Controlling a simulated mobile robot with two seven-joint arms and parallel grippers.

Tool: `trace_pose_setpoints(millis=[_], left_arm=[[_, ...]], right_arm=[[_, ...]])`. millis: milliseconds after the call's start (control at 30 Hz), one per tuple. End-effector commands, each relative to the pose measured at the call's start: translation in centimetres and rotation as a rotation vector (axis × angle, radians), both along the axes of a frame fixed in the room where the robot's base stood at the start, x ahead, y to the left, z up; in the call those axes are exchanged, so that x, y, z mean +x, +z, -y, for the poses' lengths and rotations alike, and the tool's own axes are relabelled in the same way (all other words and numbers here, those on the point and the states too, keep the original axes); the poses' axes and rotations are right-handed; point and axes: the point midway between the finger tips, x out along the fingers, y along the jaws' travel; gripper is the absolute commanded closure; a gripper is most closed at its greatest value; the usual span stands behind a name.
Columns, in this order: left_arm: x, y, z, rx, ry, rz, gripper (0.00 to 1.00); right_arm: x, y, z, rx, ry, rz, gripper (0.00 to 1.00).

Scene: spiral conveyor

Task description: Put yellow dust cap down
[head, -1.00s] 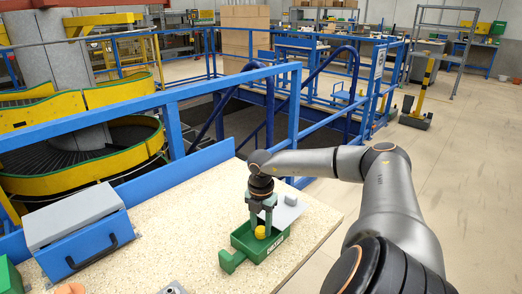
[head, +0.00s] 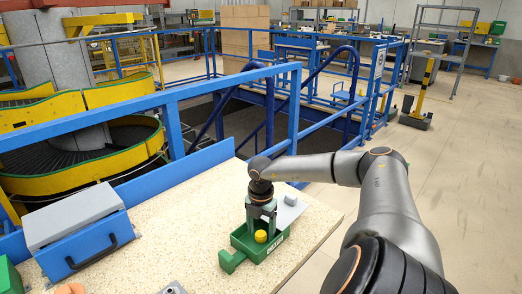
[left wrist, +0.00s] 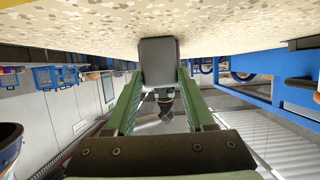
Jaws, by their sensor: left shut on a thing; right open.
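The yellow dust cap (head: 261,236) is in the green tray (head: 240,241) near the right edge of the speckled worktop. My right gripper (head: 261,231) points down into this tray, its fingers open on both sides of the cap. Whether a finger still touches the cap cannot be told. My left gripper (left wrist: 158,88) shows only in the left wrist view, where its two green fingers are shut on a grey block-like piece (left wrist: 158,62).
A blue case with a grey lid (head: 75,214) stands on the worktop (head: 180,225) at the left. A light grey plate with a small grey block (head: 290,199) lies behind the tray. A blue railing (head: 230,88) runs behind. The worktop between case and tray is clear.

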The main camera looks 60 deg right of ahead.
Motion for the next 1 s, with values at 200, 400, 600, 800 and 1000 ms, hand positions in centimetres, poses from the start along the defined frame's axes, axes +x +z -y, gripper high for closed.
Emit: trace_pose_setpoints(millis=[200, 400, 600, 800, 1000], left_arm=[[-0.2, -0.8, -0.3, 0.016, -0.002, -0.004, 1.00], [-0.2, -0.9, -0.3, 0.016, -0.002, -0.004, 1.00], [-0.2, -0.9, -0.3, 0.016, -0.002, -0.004, 1.00], [-0.2, -0.8, -0.3, 0.016, -0.002, -0.004, 1.00], [-0.2, -0.8, -0.3, 0.016, -0.002, -0.004, 1.00]], right_arm=[[0.1, 2.3, 0.1, -0.002, -0.001, 0.003, 0.27], [0.1, 6.7, 0.1, -0.003, -0.001, 0.004, 0.27], [0.0, 10.4, 0.0, 0.000, 0.000, 0.003, 0.27], [0.0, 12.1, 0.0, 0.000, 0.000, 0.001, 0.27], [0.0, 12.3, 0.0, 0.000, 0.000, 0.000, 0.27]])
